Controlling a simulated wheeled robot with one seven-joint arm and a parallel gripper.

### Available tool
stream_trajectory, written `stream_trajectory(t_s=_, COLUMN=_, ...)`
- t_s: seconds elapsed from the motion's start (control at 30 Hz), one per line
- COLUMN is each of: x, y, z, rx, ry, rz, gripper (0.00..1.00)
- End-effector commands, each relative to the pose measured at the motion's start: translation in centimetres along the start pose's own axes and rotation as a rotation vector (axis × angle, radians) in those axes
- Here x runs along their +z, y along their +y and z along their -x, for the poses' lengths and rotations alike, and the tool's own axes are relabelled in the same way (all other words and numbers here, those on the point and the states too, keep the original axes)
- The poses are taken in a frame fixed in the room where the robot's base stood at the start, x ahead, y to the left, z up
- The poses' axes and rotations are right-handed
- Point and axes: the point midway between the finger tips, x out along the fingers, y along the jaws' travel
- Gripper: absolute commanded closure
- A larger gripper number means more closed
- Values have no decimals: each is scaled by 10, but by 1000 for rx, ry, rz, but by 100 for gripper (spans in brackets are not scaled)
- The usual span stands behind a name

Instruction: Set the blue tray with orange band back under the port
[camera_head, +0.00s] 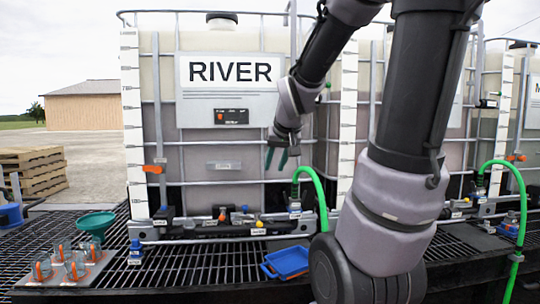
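The blue tray (289,261) rests on the black grated deck, just in front of the manifold (215,233) under the RIVER tote. A bit of orange shows along its front edge; the rest of any band cannot be made out. The tray looks empty. My gripper (276,162) hangs fingers-down in front of the tote's face, well above the tray and apart from it. Its two dark green fingers are spread with nothing between them. Which fitting on the manifold is the port cannot be told for sure. My arm hides the area right of the tray.
A green hose (318,195) arches down behind the tray. Another green hose (519,205) hangs at the right. A green funnel (96,222) and a plate with several orange-marked metal cups (72,262) sit at the left. The grating (190,265) left of the tray is clear.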

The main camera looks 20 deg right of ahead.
Motion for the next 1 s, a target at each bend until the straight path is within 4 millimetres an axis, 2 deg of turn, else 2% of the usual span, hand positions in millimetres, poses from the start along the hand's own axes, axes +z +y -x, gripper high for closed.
stream_trajectory(t_s=0.03, x=10, y=-10, z=27, rx=-29, ry=-4, rz=-26, gripper=65)
stream_trajectory(t_s=0.1, x=29, y=-21, z=56, rx=-68, ry=-31, rz=-66, gripper=65)
stream_trajectory(t_s=0.2, x=54, y=-34, z=89, rx=-123, ry=-70, rz=-112, gripper=65)
stream_trajectory(t_s=0.33, x=78, y=-43, z=117, rx=-176, ry=-110, rz=-148, gripper=65)
stream_trajectory(t_s=0.5, x=91, y=-47, z=129, rx=-200, ry=-134, rz=-166, gripper=65)
stream_trajectory(t_s=1.0, x=90, y=-47, z=128, rx=-200, ry=-134, rz=-166, gripper=65)
